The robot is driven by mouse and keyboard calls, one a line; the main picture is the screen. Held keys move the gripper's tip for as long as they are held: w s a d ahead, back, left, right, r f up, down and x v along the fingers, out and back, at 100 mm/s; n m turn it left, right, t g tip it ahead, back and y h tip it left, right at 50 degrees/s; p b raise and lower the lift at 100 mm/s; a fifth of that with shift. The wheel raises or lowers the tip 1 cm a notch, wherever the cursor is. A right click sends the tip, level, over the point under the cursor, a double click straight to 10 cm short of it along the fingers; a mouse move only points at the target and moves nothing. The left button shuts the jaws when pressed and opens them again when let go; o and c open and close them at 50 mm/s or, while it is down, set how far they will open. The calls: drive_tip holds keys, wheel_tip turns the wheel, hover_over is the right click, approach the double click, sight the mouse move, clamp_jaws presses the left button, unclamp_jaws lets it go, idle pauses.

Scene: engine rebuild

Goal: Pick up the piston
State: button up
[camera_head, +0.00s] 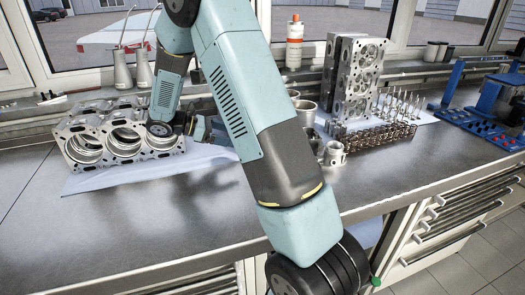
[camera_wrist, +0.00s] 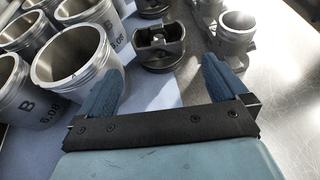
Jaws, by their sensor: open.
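In the wrist view, a dark grey piston (camera_wrist: 160,46) stands on the pale sheet just beyond and between my fingertips, its top showing an open recess with a cross pin. My gripper (camera_wrist: 160,66) is open, with one blue finger on each side and nothing between them. I see no contact with the piston. Another dark piston (camera_wrist: 151,8) is cut off by the top edge behind it. A lighter metal part with a round ring end (camera_wrist: 237,28) lies to the right. In the head view, my arm hides most of the gripper; similar parts (camera_head: 333,153) stand right of the arm.
Several metal cylinder liners (camera_wrist: 75,58) crowd the left of the wrist view, close to my left finger. In the head view, an engine block (camera_head: 120,143) lies at left, and upright cylinder heads (camera_head: 357,75) and valves stand at right. The front bench top (camera_head: 130,225) is clear.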

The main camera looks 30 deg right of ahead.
drive_tip(key=shift+w+x, duration=0.15)
drive_tip(key=shift+x, duration=2.15)
drive_tip(key=shift+w+x, duration=0.15)
drive_tip(key=shift+x, duration=2.15)
drive_tip(key=shift+f, duration=0.2)
drive_tip(key=shift+c, duration=0.5)
drive_tip(key=c, duration=0.9)
